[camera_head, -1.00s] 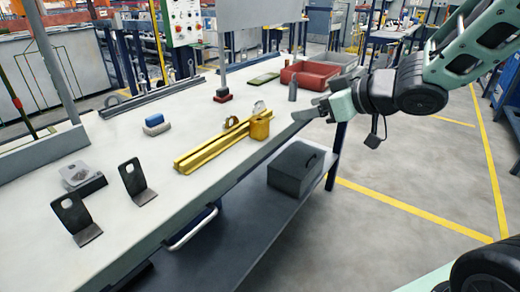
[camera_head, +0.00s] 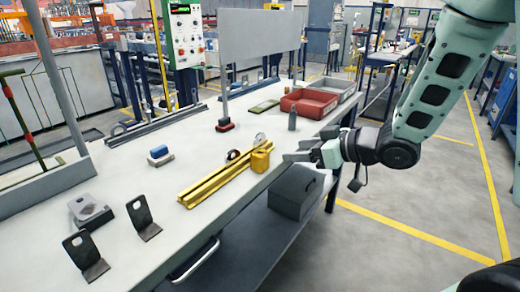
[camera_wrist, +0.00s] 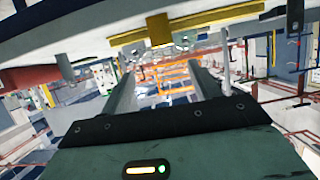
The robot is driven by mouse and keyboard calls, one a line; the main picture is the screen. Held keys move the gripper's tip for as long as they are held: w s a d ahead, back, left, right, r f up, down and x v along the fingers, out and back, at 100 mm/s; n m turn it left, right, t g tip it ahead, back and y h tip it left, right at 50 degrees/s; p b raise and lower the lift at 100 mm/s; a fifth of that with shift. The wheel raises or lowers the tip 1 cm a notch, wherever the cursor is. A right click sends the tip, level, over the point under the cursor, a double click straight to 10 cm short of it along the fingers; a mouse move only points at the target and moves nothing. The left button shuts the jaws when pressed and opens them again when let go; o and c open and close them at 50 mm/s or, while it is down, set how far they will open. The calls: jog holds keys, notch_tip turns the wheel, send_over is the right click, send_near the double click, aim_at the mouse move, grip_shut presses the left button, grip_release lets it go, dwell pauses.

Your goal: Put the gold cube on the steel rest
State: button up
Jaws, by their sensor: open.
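A gold block (camera_head: 260,160) stands near the front edge of the long grey table, at the right end of a gold rail; at this size I cannot tell that it is a plain cube. A pale grey notched block (camera_head: 88,210) at the table's left end may be the steel rest, but I cannot be sure. My gripper (camera_head: 290,153) is open and empty just right of the gold block, close to the table edge, apart from it as far as I can see. In the wrist view, its fingers (camera_wrist: 163,92) stand apart; a gold shape shows at the top beyond them.
The gold rail (camera_head: 213,188) lies along the table (camera_head: 200,130). Two dark angle brackets (camera_head: 143,218) stand at left. A blue-white block (camera_head: 159,156), a red-black block (camera_head: 225,125), a dark bottle (camera_head: 292,121) and a red tray (camera_head: 312,105) stand farther back. A dark box (camera_head: 296,191) sits below.

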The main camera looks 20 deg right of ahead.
aim_at(266, 156)
jog(key=shift+r+p, duration=0.15)
jog(key=shift+p, duration=0.9)
jog(key=x, duration=0.7)
jog(key=shift+w+a+f, duration=0.1)
jog(key=shift+w+f, duration=0.05)
jog(key=shift+f, duration=0.3)
jog(key=shift+s+f+x, duration=0.1)
jog(key=shift+f+x, duration=0.05)
jog(key=shift+x, duration=1.2)
jog(key=shift+s+f+x, duration=0.1)
jog(key=shift+s+x, duration=0.05)
jog(key=shift+x, duration=1.15)
jog(key=shift+a, duration=0.15)
grip_shut()
